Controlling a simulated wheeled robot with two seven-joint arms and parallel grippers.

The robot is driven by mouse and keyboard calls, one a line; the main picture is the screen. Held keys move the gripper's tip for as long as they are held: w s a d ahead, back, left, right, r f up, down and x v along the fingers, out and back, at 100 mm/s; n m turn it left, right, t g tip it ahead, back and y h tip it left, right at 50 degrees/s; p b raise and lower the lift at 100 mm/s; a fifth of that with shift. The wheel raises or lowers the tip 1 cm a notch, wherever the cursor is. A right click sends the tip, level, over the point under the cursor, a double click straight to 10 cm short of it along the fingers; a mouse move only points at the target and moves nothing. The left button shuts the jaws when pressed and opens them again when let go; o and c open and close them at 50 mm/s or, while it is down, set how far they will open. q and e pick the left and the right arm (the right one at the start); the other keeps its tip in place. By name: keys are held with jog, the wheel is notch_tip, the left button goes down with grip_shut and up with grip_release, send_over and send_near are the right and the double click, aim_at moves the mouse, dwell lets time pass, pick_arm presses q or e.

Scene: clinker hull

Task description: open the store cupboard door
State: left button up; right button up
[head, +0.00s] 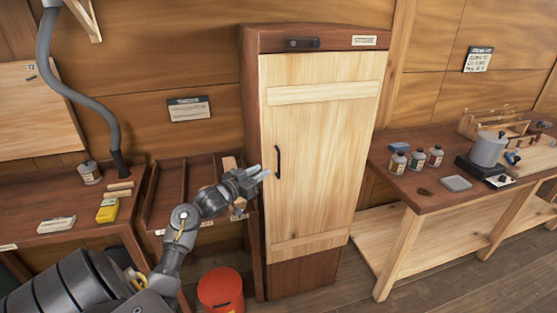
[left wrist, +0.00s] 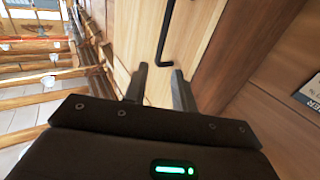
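The store cupboard (head: 250,150) is tall and dark-framed, and its pale plank door (head: 322,170) looks shut. A black bar handle (head: 278,162) is upright near the door's left edge. My left gripper (head: 266,174) is just left of the handle in the head view. In the left wrist view, the gripper (left wrist: 160,82) has its two fingers apart with nothing between them. The handle (left wrist: 170,35) shows beyond the fingertips there, apart from them. My right gripper is in neither view.
A red bucket (head: 221,292) stands on the floor left of the cupboard. A slotted bench (head: 165,205) is behind my left arm. A workbench (head: 420,195) with jars and a pot stands to the right. Some floor before the cupboard is clear.

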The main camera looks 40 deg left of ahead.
pick_arm(q)
jog(key=p, duration=0.3)
send_over(279, 178)
jog(key=shift+w+a+f, duration=0.1)
jog(key=shift+w+a, duration=0.1)
jog(key=shift+w, duration=0.05)
grip_shut()
